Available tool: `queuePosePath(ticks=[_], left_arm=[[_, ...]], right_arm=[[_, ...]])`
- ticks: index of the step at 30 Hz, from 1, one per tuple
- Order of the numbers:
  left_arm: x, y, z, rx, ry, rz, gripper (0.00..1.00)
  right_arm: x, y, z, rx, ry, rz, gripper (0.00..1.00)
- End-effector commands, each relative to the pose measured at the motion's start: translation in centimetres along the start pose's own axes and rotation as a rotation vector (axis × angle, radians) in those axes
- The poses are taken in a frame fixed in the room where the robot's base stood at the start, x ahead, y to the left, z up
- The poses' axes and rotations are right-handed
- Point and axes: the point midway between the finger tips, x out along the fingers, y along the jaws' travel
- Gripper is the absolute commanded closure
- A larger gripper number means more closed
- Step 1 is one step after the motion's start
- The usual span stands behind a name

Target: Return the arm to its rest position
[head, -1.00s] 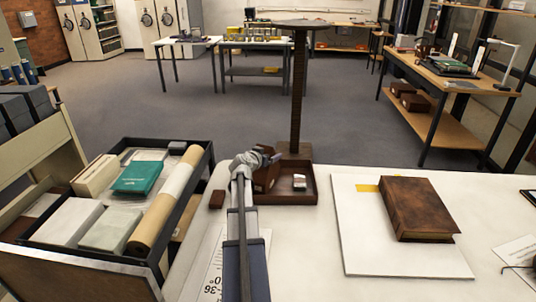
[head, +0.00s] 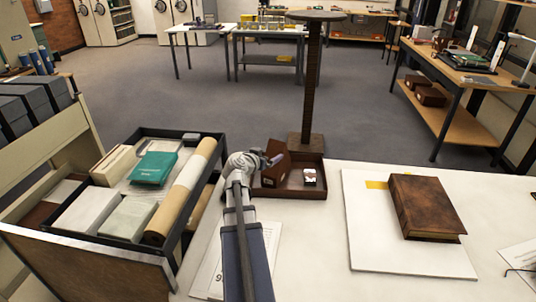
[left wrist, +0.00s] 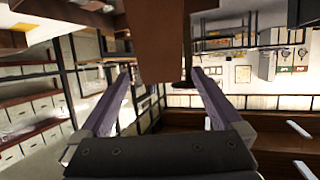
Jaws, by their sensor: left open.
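My left gripper (head: 266,160) is in the head view, at the end of the arm that comes in from the front edge of the table. It is open, beside a dark reddish-brown box (head: 277,172) that stands tilted in a brown tray (head: 312,190). In the left wrist view, the two fingers (left wrist: 162,76) are spread apart. A brown surface (left wrist: 163,45) shows between and beyond them; I cannot tell whether it touches them. My right gripper is not in view.
A black-rimmed bin (head: 190,137) of boxes, a green book (head: 154,168) and a tan roll (head: 180,191) stands left of my arm. A brown book (head: 425,207) lies on a white board (head: 365,245) at right. A round-topped stand (head: 314,80) rises behind the tray.

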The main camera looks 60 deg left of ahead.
Motion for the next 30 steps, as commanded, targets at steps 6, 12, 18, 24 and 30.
queuePosePath(ticks=[6, 12, 18, 24, 30], left_arm=[[0.0, 0.0, 0.0, 0.000, 0.000, 0.000, 0.00], [0.5, 1.8, -0.1, 0.005, -0.016, 0.032, 0.00], [2.1, 12.3, 0.1, 0.036, -0.124, 0.207, 0.00], [1.3, 26.5, 2.1, 0.099, -0.315, 0.424, 0.00], [-2.7, 38.9, 5.3, 0.196, -0.536, 0.584, 0.00]], right_arm=[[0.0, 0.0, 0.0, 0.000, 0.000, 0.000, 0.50], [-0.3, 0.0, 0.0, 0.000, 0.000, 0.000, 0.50], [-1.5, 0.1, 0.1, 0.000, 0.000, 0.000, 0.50], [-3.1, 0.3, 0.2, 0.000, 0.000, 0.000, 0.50], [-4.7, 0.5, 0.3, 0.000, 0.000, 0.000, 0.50]])
